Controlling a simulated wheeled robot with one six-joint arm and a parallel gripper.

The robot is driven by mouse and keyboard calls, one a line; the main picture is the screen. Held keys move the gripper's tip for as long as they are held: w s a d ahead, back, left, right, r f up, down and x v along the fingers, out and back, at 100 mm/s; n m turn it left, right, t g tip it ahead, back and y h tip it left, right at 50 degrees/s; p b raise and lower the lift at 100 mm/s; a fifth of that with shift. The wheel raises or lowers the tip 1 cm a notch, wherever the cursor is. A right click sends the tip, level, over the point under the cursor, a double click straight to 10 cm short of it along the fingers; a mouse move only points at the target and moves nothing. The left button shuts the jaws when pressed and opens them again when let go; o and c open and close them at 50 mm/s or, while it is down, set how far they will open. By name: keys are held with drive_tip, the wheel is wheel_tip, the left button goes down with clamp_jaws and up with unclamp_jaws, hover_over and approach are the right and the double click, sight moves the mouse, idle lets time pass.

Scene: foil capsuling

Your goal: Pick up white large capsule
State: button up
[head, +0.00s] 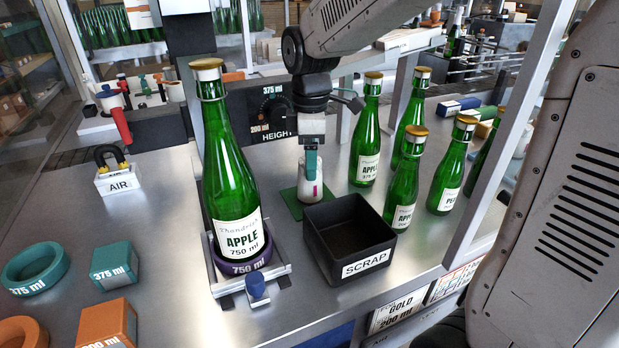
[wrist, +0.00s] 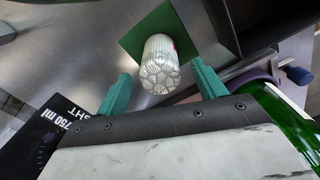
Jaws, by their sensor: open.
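The white large capsule (head: 307,187) stands on a small green mat (head: 291,203) behind the scrap bin. In the wrist view the capsule (wrist: 159,62) shows a ribbed white side and a pleated end facing me, with a little pink marking at its edge. My gripper (head: 311,160) is above the capsule in the head view, and its teal finger hides part of it. In the wrist view my gripper (wrist: 161,82) is open, with one teal finger to each side of the capsule. I see gaps between capsule and fingers.
A black scrap bin (head: 323,256) stands close in front of the mat. A tall green bottle (head: 230,170) stands left in a purple 750 ml ring (head: 243,265). Several capped bottles (head: 368,130) stand to the right. The height gauge (head: 262,110) is behind.

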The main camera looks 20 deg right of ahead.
drive_tip(key=shift+f, duration=1.5)
drive_tip(key=c, duration=0.7)
drive_tip(key=shift+c, duration=0.2)
wheel_tip(320, 180, up, 10)
